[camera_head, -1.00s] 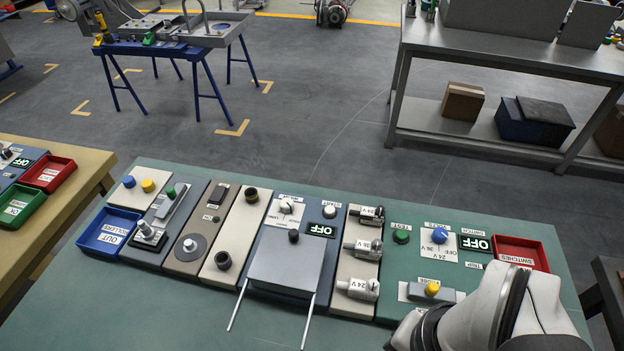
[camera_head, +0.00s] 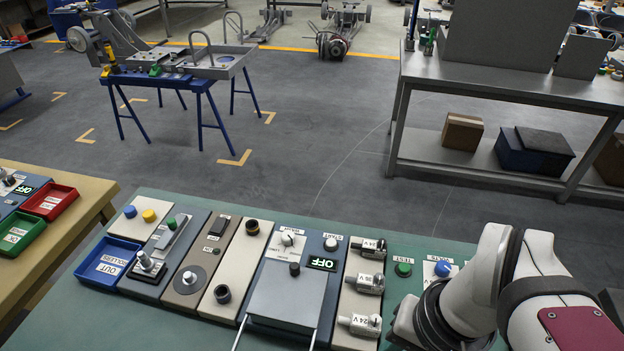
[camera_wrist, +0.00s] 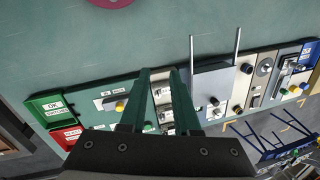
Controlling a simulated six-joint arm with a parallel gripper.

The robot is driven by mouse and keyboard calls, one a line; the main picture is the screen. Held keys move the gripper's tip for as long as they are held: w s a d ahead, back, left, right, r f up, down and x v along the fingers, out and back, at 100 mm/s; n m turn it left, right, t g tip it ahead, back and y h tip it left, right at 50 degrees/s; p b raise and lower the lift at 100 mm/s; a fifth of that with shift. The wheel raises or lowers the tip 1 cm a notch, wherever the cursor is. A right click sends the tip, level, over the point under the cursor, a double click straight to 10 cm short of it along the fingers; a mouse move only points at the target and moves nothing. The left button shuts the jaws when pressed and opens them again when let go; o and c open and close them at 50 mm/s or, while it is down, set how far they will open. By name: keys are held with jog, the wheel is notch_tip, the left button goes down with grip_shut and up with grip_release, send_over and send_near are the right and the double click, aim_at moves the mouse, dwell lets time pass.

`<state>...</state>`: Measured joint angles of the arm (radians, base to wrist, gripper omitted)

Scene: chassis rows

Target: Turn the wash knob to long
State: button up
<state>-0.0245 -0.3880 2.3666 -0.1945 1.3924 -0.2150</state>
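The wash knob is the small white knob (camera_head: 287,239) on a light label plate at the top of the blue panel (camera_head: 319,246). The plate's small print is hard to read. A black knob (camera_head: 294,269) sits below it, beside a display (camera_head: 322,263) reading OFF. A grey cover with two long rods hides the panel's lower part. My gripper is out of the head view. In the wrist view my gripper (camera_wrist: 160,72) has two green fingers spread apart with nothing held, over the 24 V connector strip, to one side of the blue panel (camera_wrist: 228,108).
Metal connectors (camera_head: 369,283) stand on the strip right of the blue panel. My arm covers much of the right-hand panel with its green button (camera_head: 403,270) and blue knob (camera_head: 443,268). A blue tray (camera_head: 107,262) stands at the left. Bare green bench top lies along the front.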

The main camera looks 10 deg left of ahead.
jog(key=shift+o, duration=1.1)
jog(key=w+a+r+n, duration=0.2)
jog(key=w+n, duration=0.2)
jog(key=w, duration=0.5)
jog(key=shift+a, duration=0.4)
jog(key=shift+o, duration=1.2)
jog(key=w+a+n+y, duration=0.1)
jog(key=w+a+n, duration=0.2)
jog(key=w, duration=0.5)
jog(key=shift+a+n, duration=0.15)
jog(key=shift+n, duration=0.75)
jog(key=shift+o, duration=0.7)
jog(key=w+a+f+n, duration=0.4)
jog(key=w+a+n, duration=0.3)
jog(key=w, duration=0.4)
jog(key=shift+w+a+n+y, duration=0.2)
jog(key=shift+n+y, duration=0.1)
jog(key=shift+y, duration=0.1)
jog(key=n, duration=0.4)
send_near(288, 235)
jog(key=x, duration=0.7)
jog(key=shift+f, duration=0.25)
jog(key=shift+a+f+y, duration=0.25)
jog(key=shift+f+y, duration=0.05)
jog(key=shift+f, duration=0.3)
grip_shut()
